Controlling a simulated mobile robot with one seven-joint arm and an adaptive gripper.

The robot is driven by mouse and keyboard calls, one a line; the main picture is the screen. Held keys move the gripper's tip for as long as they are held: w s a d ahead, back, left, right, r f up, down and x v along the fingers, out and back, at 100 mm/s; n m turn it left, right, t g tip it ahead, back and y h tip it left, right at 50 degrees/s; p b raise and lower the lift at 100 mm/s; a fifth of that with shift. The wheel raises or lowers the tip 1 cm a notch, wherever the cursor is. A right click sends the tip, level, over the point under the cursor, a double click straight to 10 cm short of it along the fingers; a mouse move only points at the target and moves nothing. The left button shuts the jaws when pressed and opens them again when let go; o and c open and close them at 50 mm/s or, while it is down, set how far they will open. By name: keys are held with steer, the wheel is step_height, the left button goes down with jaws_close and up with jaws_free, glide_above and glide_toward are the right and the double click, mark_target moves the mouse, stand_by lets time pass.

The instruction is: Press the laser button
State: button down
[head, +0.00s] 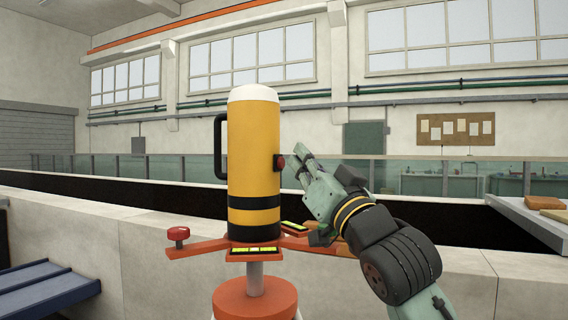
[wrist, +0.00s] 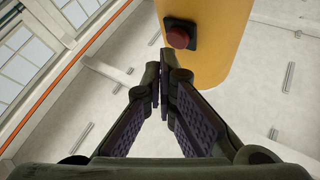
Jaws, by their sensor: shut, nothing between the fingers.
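The laser is a yellow upright cylinder (head: 254,150) with a white top, black bands and a black side handle. It stands on an orange mount (head: 255,243) in the middle of the head view. Its red button (head: 281,161) sits on a dark plate on the right side of the body. In the wrist view the red button (wrist: 178,38) shows on the yellow body (wrist: 215,45), just beyond and slightly right of the fingertips. My gripper (head: 301,163) is shut and empty, to the right of the button, its tips pointing at it. A small gap appears between tips and button.
A red knob (head: 178,234) stands on the mount's left arm. A pale low wall (head: 160,260) runs behind the mount, with the long dark flume channel (head: 120,191) beyond. Blue steps (head: 45,288) are at lower left. A bench (head: 530,215) is at right.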

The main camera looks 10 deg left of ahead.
steer(key=d, duration=0.2)
steer(key=s+d, duration=0.1)
steer(key=d, duration=0.2)
steer(key=shift+s+d, duration=0.35)
steer(key=shift+s, duration=0.05)
stand_by(1.4)
